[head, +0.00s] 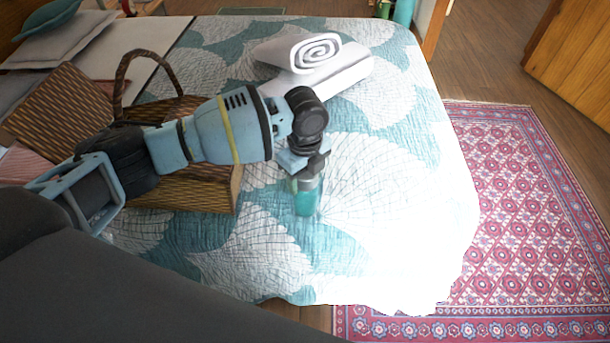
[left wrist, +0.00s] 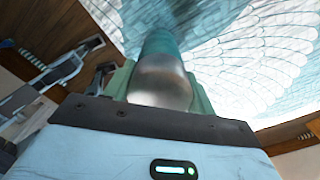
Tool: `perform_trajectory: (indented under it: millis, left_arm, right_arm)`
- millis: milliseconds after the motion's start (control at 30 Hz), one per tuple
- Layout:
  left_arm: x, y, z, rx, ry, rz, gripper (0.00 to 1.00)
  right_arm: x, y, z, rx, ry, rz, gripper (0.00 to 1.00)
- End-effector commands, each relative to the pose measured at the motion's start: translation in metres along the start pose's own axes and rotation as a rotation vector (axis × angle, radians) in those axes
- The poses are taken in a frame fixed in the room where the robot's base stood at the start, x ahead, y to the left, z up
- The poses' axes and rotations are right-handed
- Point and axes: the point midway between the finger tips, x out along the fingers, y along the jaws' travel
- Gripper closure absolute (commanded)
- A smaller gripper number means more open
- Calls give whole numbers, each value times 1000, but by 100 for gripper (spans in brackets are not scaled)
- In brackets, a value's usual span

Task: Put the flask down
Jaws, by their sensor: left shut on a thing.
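The flask (head: 307,198) is a teal cylinder. My left gripper (head: 308,178) is shut on its upper part, just above or on the patterned bedspread (head: 270,258); I cannot tell whether its base touches the cloth. In the head view the flask looks nearly upright, and the gripper hides its top. In the left wrist view the flask (left wrist: 160,75) sits between the pale green fingers, its rounded metallic end toward the camera and its teal body beyond. My right gripper is not in view.
A wicker basket (head: 190,190) with an arched handle stands left of the flask, behind my left arm. Rolled white towels (head: 325,70) lie farther back on the bed. Bare bedspread lies right and front of the flask. A red patterned rug (head: 530,200) covers the floor at right.

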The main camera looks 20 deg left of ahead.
Motion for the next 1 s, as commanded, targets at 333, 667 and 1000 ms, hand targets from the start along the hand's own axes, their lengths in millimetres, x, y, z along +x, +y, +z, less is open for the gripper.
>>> perform_trajectory:
  millis: [333,667,1000]
  left_arm:
    - [3,0,0,0,0,1,23]
    - [-4,0,0,0,0,-1,23]
    - [-66,0,0,0,-1,-3,23]
  right_arm:
    - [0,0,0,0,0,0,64]
    - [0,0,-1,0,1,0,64]
    - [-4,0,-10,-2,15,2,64]
